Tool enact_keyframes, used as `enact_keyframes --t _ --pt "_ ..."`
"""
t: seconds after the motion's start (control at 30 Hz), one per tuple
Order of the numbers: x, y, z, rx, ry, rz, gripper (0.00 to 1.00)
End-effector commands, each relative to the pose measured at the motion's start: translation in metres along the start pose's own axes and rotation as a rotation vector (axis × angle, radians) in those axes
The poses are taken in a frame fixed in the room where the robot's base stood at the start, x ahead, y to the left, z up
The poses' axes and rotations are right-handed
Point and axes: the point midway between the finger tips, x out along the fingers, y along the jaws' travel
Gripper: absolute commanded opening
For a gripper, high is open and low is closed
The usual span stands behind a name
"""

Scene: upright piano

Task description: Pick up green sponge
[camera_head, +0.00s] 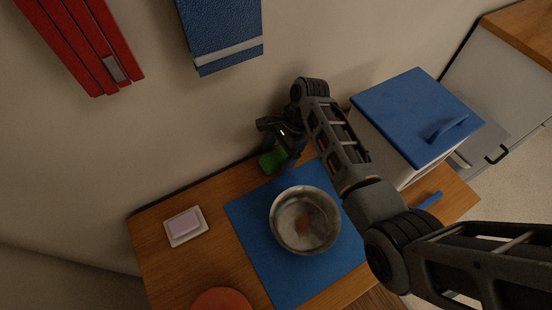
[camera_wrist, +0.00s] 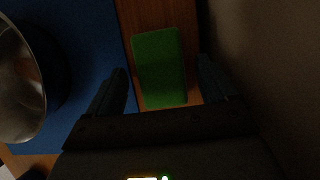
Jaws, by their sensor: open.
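The green sponge (camera_head: 270,160) lies on the wooden table top near the wall, just beyond the blue mat. My gripper (camera_head: 282,158) is above it, pointing down, and hides part of it in the head view. In the wrist view the green sponge (camera_wrist: 160,67) is a flat rectangle lying ahead of and between the two fingers of my open gripper (camera_wrist: 165,85). The fingers are apart, one on each side of its near end, with nothing held. I cannot tell how high the fingertips are above the table.
A metal bowl (camera_head: 304,220) stands on the blue mat (camera_head: 258,233). A soap bar on a white dish (camera_head: 186,239) is at the left, and a reddish round thing (camera_head: 222,300) at the front. A blue-lidded box (camera_head: 415,115) stands at the right. The wall is close behind the sponge.

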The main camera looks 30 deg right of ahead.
Motion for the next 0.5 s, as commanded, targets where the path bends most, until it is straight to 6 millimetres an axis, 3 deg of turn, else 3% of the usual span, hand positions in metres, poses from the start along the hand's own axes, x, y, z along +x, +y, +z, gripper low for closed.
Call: enact_keyframes --t 0.27,0.5 --pt "0.0039 0.0002 -0.0001 0.000 0.000 0.000 0.85" --pt "0.0037 0.0002 -0.0002 0.000 0.000 0.000 0.63"
